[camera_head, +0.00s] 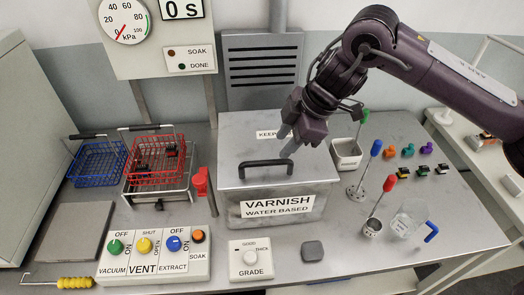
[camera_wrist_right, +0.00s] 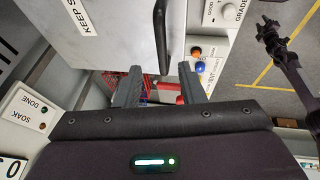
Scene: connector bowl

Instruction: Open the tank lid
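The metal tank (camera_head: 232,208) with the "VARNISH WATER BASED" label stands mid-bench, its flat grey lid (camera_head: 232,150) closed on top. A black bar handle (camera_head: 262,164) is at the lid's front edge; it also shows at the top of the right wrist view (camera_wrist_right: 161,35). My right gripper (camera_head: 287,145) is above the lid, close to the handle's right end. In the wrist view its two fingers (camera_wrist_right: 160,86) are apart with nothing between them, and the handle lies beyond the fingertips. What looks like my left gripper (camera_wrist_right: 268,30) shows small in the wrist view; its fingers are unclear.
Left of the tank are a blue basket (camera_head: 97,163), a red basket (camera_head: 160,155) on a stand and a red clip (camera_head: 200,182). A control panel (camera_head: 155,256) and a grade dial (camera_head: 250,260) stand in front. Cups and tools, including a beaker (camera_head: 405,224), stand to the right.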

